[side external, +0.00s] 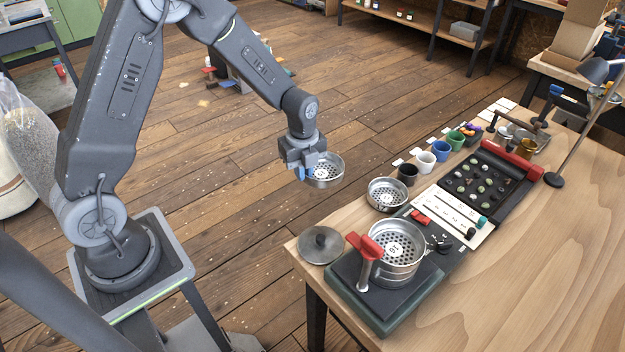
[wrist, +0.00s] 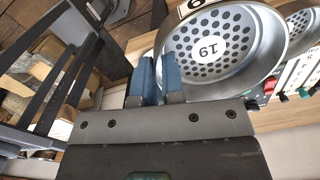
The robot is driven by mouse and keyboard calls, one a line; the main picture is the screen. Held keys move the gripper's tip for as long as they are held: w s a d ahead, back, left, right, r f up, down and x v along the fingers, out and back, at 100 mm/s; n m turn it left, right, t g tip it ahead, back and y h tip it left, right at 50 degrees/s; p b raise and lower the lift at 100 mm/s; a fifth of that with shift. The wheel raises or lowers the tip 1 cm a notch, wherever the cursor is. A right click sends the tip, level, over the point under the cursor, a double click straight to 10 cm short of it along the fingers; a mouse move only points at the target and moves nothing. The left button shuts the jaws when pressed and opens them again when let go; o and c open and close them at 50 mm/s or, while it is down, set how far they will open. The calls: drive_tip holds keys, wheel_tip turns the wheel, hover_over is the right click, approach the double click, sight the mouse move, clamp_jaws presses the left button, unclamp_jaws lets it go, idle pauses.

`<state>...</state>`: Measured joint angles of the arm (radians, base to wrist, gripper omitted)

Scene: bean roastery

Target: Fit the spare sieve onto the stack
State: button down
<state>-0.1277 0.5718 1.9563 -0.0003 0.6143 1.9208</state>
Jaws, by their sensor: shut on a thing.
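My gripper (side external: 304,170) is shut on the rim of a silver sieve (side external: 325,172) and holds it in the air off the table's left edge.
Another sieve (side external: 387,194) lies on the table between the held sieve and the stack. A grey knobbed lid (side external: 320,244) lies at the near left corner. Several small cups (side external: 426,162) stand in a row behind. A black bean tray (side external: 487,182) and lamp (side external: 575,140) are further right.

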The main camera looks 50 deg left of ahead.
drive_tip(key=s+d+r+m, duration=0.1)
drive_tip(key=d+r+m, duration=0.35)
drive_tip(key=d, duration=0.75)
drive_tip(key=s+d+r+m, duration=0.1)
drive_tip(key=d+r+m, duration=0.4)
drive_tip(key=d, duration=0.6)
drive_tip(key=shift+n, duration=0.35)
drive_tip(key=shift+f, duration=2.25)
drive_tip(key=shift+f, duration=0.55)
drive_tip(key=c, duration=1.5)
unclamp_jaws()
wheel_tip(320, 180, up, 11)
